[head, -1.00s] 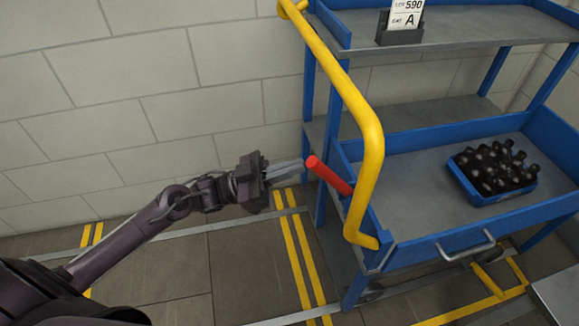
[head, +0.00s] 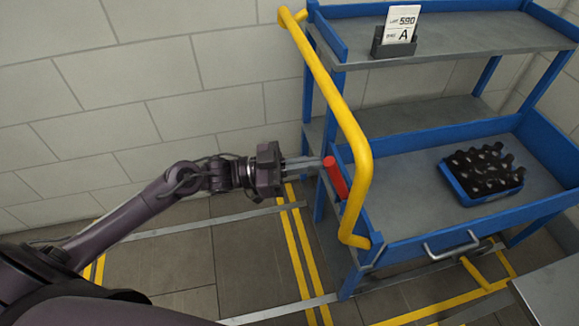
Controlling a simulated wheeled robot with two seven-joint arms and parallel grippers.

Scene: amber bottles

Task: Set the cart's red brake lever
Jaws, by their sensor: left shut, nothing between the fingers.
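The red brake lever (head: 336,179) is on the left end of the blue cart (head: 420,236), beside the yellow handle (head: 357,150). It slants, with its round tip up and to the left. My left gripper (head: 316,162) reaches in from the left with its fingers shut and empty. The fingertips are at the upper end of the lever, touching it or very close; I cannot tell which. My right gripper is not in view.
A small blue crate (head: 463,194) of dark bottles sits on the cart's lower tray. A sign (head: 400,26) stands on the upper shelf (head: 465,40). A grey surface (head: 548,298) is at the lower right. Floor left of the cart is clear.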

